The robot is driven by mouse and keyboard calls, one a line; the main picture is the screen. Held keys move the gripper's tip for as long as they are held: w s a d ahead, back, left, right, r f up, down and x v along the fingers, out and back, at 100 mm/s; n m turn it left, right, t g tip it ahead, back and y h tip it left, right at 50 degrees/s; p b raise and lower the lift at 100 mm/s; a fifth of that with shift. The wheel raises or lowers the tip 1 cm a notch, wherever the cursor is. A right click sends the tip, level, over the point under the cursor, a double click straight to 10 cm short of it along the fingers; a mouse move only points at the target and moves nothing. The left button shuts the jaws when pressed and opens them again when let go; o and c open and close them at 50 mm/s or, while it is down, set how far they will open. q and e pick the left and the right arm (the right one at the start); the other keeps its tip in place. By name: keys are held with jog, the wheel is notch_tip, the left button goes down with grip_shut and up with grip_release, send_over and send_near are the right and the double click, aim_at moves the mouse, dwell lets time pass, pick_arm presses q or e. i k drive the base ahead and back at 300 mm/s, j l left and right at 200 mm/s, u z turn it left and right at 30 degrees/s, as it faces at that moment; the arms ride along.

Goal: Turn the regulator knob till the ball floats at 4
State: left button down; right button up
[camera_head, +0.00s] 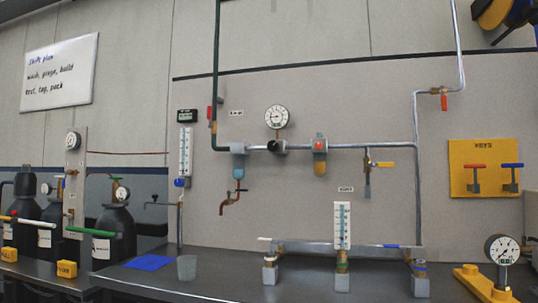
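A flowmeter (185,152) with a white scale hangs upright on the wall panel at left of centre, with a blue knob (179,183) at its lower end. A second flowmeter (342,225) with a white scale stands on the bench manifold. A round gauge (277,117) sits on the wall pipe above a grey body with a black knob (272,146). Which knob is the regulator's is not readable from labels. The balls and scale numbers are too small to read. Neither of my grippers is in view, and nothing visible touches the knobs.
A grey manifold (300,247) stands on the bench. Dark gas cylinders (115,220) stand at left. A copper tap (229,203) juts from the wall.

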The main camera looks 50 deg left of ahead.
aim_at(273, 146)
jog(key=u, duration=1.4)
